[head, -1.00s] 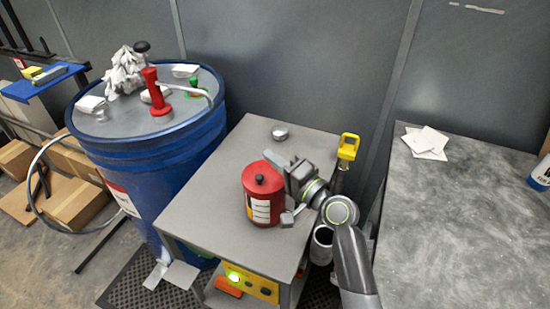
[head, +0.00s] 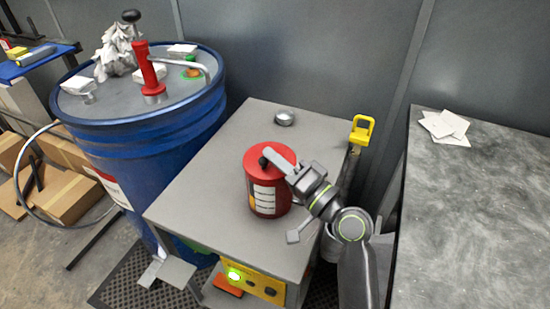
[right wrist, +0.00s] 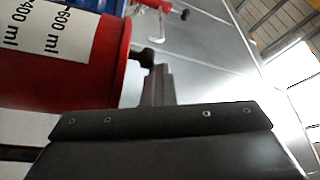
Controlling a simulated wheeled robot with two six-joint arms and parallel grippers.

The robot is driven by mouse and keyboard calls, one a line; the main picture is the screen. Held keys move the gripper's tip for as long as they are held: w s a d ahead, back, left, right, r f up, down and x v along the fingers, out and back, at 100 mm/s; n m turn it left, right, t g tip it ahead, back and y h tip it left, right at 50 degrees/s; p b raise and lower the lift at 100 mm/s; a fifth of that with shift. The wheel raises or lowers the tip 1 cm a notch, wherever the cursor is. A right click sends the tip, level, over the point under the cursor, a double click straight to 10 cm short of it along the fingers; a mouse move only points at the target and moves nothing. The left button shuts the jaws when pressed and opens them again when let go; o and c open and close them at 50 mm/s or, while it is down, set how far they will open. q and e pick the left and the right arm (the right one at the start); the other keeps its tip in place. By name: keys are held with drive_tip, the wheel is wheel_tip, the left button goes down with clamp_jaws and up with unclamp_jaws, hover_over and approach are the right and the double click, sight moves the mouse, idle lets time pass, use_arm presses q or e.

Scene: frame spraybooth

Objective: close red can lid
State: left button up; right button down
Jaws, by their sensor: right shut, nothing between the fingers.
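The red can (head: 255,200) stands upright on the grey cart top (head: 215,170), a white label on its side. Its round red lid (head: 283,152) lies over the top and looks level; I cannot tell whether it is fully seated. A black knob (head: 263,162) rises from the lid. My right gripper (head: 270,153) is shut and empty, its fingertips right at the knob. In the right wrist view the shut fingers (right wrist: 157,85) point at the knob (right wrist: 146,58), with the can (right wrist: 85,75) on the left; contact is unclear. My left gripper is out of view.
A small metal tin (head: 284,118) stands behind the can. A yellow-handled object (head: 362,130) is at the cart's right edge. A blue drum (head: 150,150) stands on the left. A grey bench (head: 470,220) with white sheets (head: 444,127) is on the right.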

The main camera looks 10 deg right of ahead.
drive_tip(key=shift+f, duration=0.5)
